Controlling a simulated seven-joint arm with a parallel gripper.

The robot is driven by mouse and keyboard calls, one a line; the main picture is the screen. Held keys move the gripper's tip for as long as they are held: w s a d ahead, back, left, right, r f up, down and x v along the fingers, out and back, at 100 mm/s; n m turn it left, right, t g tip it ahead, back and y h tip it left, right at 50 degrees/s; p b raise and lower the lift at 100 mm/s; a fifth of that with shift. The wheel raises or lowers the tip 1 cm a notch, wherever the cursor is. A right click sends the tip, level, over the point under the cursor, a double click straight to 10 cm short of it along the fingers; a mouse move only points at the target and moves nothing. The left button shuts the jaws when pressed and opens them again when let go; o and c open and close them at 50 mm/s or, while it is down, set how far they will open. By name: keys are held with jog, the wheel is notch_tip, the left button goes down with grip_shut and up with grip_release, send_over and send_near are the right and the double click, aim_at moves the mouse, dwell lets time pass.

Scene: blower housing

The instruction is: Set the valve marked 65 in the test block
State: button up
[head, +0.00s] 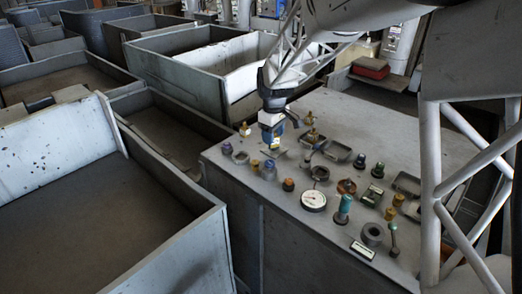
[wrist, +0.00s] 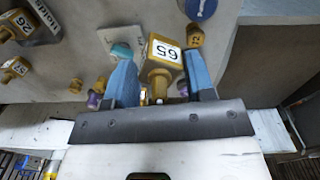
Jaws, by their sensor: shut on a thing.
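The brass valve marked 65 (wrist: 165,52) is between the blue fingers of my gripper (wrist: 163,85) in the wrist view, its white number label facing the camera. The gripper is shut on it. In the head view my gripper (head: 272,134) is over the far left part of the grey bench top, with a small yellow bit of the valve (head: 275,144) showing at the fingertips. The fingers hide most of it there. I cannot tell which of the grey blocks on the bench is the test block.
Other brass valves with number labels (wrist: 15,70) stand at the left of the wrist view, near a HOLDER label (wrist: 42,14). The bench top (head: 400,130) holds a round gauge (head: 313,200), a teal-topped part (head: 343,208) and several small fittings. Its far right is clear. Large metal bins (head: 110,215) stand left.

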jog(key=w+d+r+m, duration=0.2)
jog(key=w+d+m, duration=0.3)
jog(key=w+d, duration=0.25)
jog(key=w+d+r+m, duration=0.2)
jog(key=w+d+m, duration=0.2)
jog(key=w+d, duration=0.4)
jog(key=s+f+n, duration=0.3)
jog(key=s+n, duration=0.4)
jog(key=s, duration=0.3)
jog(key=s+f+n, duration=0.2)
jog(key=s+n, duration=0.5)
jog(key=s, duration=0.4)
jog(key=shift+d+f+n, duration=0.2)
jog(key=shift+f+n, duration=0.1)
jog(key=shift+f, duration=0.1)
jog(key=shift+f, duration=0.15)
jog(key=shift+f, duration=2.35)
jog(key=shift+f, duration=0.8)
jog(key=o, duration=1.3)
